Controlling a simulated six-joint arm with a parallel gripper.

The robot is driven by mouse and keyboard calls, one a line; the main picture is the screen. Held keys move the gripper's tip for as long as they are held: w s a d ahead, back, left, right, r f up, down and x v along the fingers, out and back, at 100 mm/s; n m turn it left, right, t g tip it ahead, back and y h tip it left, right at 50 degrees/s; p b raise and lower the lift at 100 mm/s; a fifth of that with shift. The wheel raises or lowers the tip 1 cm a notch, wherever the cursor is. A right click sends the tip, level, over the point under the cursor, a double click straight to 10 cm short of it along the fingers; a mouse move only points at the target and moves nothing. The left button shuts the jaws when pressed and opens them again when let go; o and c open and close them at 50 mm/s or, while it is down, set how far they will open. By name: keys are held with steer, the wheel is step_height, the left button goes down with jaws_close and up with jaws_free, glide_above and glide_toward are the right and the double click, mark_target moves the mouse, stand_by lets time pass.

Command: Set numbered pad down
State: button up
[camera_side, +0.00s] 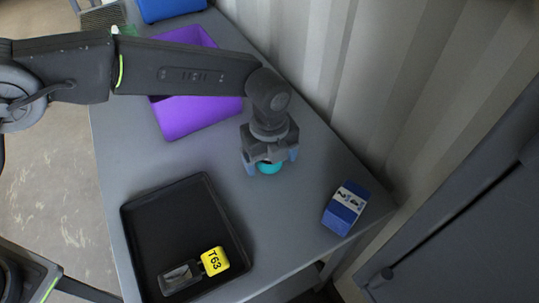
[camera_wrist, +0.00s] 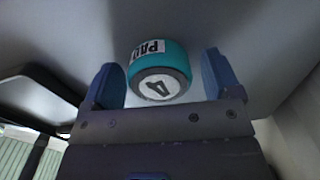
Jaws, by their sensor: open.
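The numbered pad (camera_side: 269,168) is a short teal cylinder under my gripper in the side view, mostly hidden by it. In the wrist view the pad (camera_wrist: 158,72) shows a white label with the letters "PAD" in part and a grey end with a dark mark on a white disc, perhaps a 4. My gripper (camera_side: 271,160) points down at the grey table (camera_side: 180,160). Its blue fingers (camera_wrist: 160,70) are open on either side of the pad, with a visible gap at each side. The pad appears to rest on the table; its contact is hidden.
A black tray (camera_side: 150,225) at the front holds a yellow "T63" tag (camera_side: 214,261) on a dark fob. A blue box (camera_side: 346,208) with a white label stands at right. A purple bin (camera_side: 190,118) stands behind. A corrugated wall (camera_side: 345,90) borders the right side.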

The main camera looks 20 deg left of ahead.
step_height(320, 180, up, 12)
steer(key=shift+r, duration=0.2)
stand_by(0.4)
steer(key=s+a+r+n+t+h, duration=0.1)
steer(key=s+a+r+n, duration=0.1)
steer(key=a+r+n, duration=0.6)
steer(key=s+a+r+n+t, duration=0.15)
steer(key=a+r+n, duration=0.25)
steer(key=a, duration=0.7)
steer(key=s+a+f+n+t+y, duration=0.1)
steer(key=s+a+f+n+t, duration=0.2)
steer(key=s+a+n, duration=1.1)
steer(key=s+f+n, duration=0.2)
steer(key=s, duration=0.1)
steer(key=shift+s+a, duration=0.2)
steer(key=shift+a, duration=0.15)
